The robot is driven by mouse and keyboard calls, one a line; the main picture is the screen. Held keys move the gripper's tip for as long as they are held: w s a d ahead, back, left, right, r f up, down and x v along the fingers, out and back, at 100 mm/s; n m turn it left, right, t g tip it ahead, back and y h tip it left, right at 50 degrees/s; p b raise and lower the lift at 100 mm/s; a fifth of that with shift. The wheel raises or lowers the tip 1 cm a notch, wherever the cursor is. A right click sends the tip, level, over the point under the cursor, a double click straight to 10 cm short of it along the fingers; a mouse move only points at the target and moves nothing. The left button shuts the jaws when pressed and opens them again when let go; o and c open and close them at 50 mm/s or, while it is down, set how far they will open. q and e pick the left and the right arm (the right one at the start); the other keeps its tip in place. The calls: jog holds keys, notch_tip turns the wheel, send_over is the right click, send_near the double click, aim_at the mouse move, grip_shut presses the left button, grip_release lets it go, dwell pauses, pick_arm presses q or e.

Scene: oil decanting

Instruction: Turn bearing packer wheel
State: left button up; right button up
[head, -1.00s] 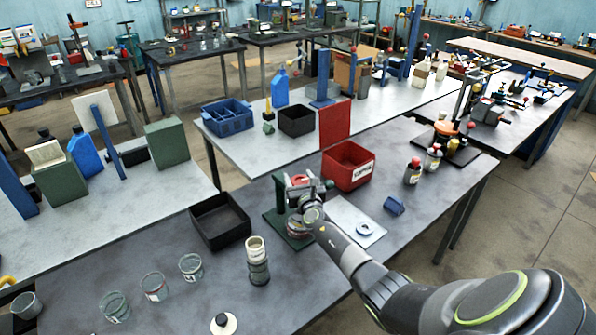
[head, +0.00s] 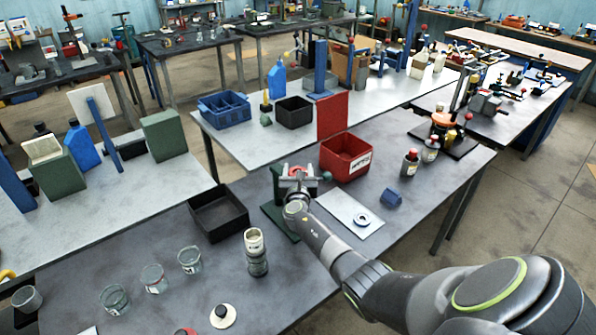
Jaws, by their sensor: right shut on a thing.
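The bearing packer stands on a green base (head: 272,212) in the middle of the near dark table. My right gripper (head: 298,176) is over the top of it, in from the lower right, and shut on its wheel. The fingers and my forearm hide most of the wheel and the packer's body, so the wheel's angle cannot be told. A bit of red shows around the gripper. My left gripper is not in view.
A red open bin (head: 345,156) stands behind, a black tray (head: 219,213) to the left. A white sheet with a ring (head: 362,219) and a blue block (head: 390,198) lie to the right.

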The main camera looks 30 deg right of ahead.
jog(key=o, duration=1)
jog(key=b+v, duration=0.1)
jog(key=v, duration=1.6)
jog(key=shift+s+a, duration=0.1)
jog(key=shift+s, duration=0.1)
